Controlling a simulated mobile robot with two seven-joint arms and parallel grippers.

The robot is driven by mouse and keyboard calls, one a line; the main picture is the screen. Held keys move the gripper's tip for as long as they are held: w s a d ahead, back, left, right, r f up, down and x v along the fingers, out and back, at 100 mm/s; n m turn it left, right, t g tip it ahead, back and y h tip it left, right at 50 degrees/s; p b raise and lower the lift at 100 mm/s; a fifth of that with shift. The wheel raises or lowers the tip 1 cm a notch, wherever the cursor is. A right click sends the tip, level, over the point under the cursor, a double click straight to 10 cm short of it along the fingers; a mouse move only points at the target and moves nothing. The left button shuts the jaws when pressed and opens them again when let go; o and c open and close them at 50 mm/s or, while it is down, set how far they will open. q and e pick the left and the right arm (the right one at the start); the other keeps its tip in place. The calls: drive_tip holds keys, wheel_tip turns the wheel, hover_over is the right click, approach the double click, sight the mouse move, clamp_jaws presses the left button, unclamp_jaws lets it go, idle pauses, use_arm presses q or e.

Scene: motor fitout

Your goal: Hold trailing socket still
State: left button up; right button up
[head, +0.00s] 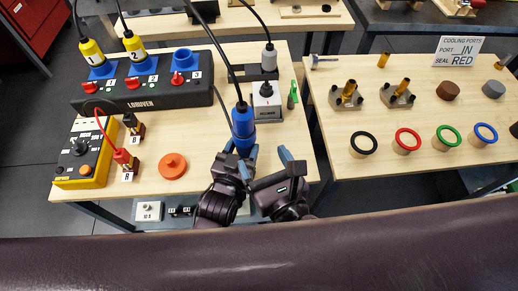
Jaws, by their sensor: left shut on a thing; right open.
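The trailing socket is most likely the blue cylindrical connector (243,126), upright near the front right of the left table, with a black cable rising from its top. My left gripper (242,155) is shut on its lower end. The fingers partly hide that end, so I cannot tell whether it touches the table. My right gripper (291,160) is open and empty, just right of the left gripper and apart from the connector.
A black multi-socket box (150,96) with yellow plugs stands at the back left, a yellow control box (84,152) at the left. An orange round cap (172,166) lies in front. A white-fronted box (266,102) stands close behind the connector. The right table (330,110) holds coloured rings.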

idle(0.3)
use_arm(q)
drive_tip(key=o, duration=1.1)
drive_tip(key=v, duration=1.2)
